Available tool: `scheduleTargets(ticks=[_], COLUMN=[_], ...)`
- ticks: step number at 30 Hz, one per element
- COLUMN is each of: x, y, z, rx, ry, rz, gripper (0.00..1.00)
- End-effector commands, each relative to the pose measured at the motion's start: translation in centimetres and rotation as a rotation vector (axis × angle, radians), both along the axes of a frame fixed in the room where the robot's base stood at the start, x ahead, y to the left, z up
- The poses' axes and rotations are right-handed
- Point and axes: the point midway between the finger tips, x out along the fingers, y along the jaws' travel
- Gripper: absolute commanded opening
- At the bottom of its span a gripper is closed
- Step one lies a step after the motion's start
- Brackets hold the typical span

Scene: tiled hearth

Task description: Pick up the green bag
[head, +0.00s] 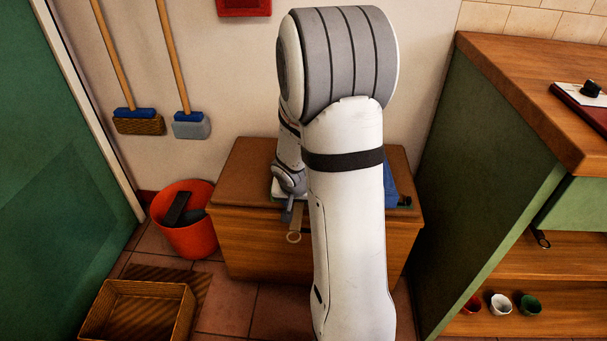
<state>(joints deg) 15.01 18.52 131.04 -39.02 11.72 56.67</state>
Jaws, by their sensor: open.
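My white and grey arm fills the middle of the head view and reaches down to a brown wooden chest (250,165). My gripper (289,211) is small and partly hidden, open above the front edge of the chest top. No green bag can be clearly made out. A blue object (391,186) sits on the chest top, to the right of my arm and mostly hidden behind it. A small dark item (405,201) lies beside it; I cannot tell what it is.
A red bucket (187,238) with dark items stands left of the chest. A wicker basket (140,312) is on the tiled floor at front left. Two brooms (132,116) lean on the wall. A wooden counter (505,70) with shelves and several cups (501,304) borders the right.

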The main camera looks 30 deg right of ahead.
Motion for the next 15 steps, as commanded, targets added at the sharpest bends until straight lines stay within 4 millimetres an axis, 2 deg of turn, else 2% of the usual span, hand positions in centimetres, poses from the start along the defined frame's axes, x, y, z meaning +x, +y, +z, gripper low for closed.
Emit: scheduleTargets(ticks=[1,8,15], x=[0.16,0.26,0.24], y=[-0.12,-0.19,-0.21], z=[-0.76,-0.67,-0.66], rx=[0.0,-0.001,-0.001], ry=[0.0,-0.001,-0.001], rz=[0.001,0.0,0.0], gripper=[0.53,0.53,0.34])
